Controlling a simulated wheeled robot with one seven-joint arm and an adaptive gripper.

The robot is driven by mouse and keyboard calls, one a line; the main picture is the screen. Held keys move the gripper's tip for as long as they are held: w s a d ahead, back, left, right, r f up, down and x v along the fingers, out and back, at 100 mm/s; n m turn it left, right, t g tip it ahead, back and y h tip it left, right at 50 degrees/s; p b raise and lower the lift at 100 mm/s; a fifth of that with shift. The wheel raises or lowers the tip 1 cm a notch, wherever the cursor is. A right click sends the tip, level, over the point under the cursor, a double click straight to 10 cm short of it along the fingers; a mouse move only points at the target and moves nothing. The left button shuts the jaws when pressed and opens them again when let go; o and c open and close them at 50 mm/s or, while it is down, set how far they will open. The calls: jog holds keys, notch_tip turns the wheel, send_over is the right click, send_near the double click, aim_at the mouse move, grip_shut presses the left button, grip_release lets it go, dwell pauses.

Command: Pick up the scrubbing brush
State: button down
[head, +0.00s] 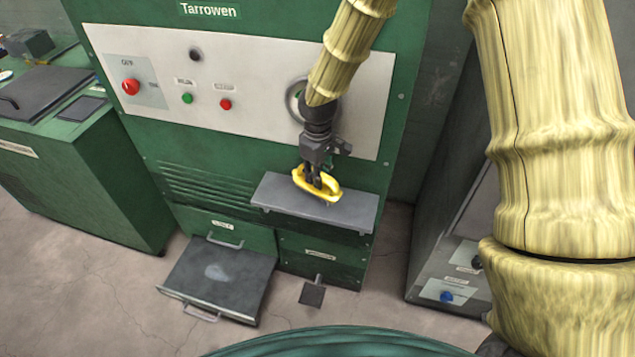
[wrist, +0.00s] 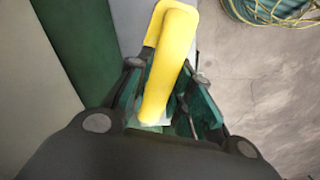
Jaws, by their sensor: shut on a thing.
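The scrubbing brush (head: 328,194) is yellow with a looped handle. In the head view it is at the small grey shelf (head: 275,190) on the front of the green machine. My gripper (head: 316,183) points down from above and is shut on the brush's handle. In the wrist view the yellow handle (wrist: 172,60) passes between the two fingers (wrist: 160,105). The brush's underside is mostly hidden, and I cannot tell whether it touches the shelf.
The green machine's white panel (head: 245,90) with buttons and a round dial stands behind my gripper. Below are an open drawer (head: 180,270) and a small pedal (head: 312,295). A green bench (head: 100,160) is at left, a grey cabinet (head: 450,230) at right.

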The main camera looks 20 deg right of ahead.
jog(key=s+a+r+b, duration=0.1)
jog(key=s+a, duration=0.3)
jog(key=s, duration=0.2)
jog(key=s+a+b, duration=0.2)
jog(key=s+a, duration=0.2)
jog(key=s, duration=0.3)
jog(key=shift+s+a+r+b, duration=0.2)
jog(key=shift+s+r+b, duration=0.1)
jog(key=shift+r, duration=0.05)
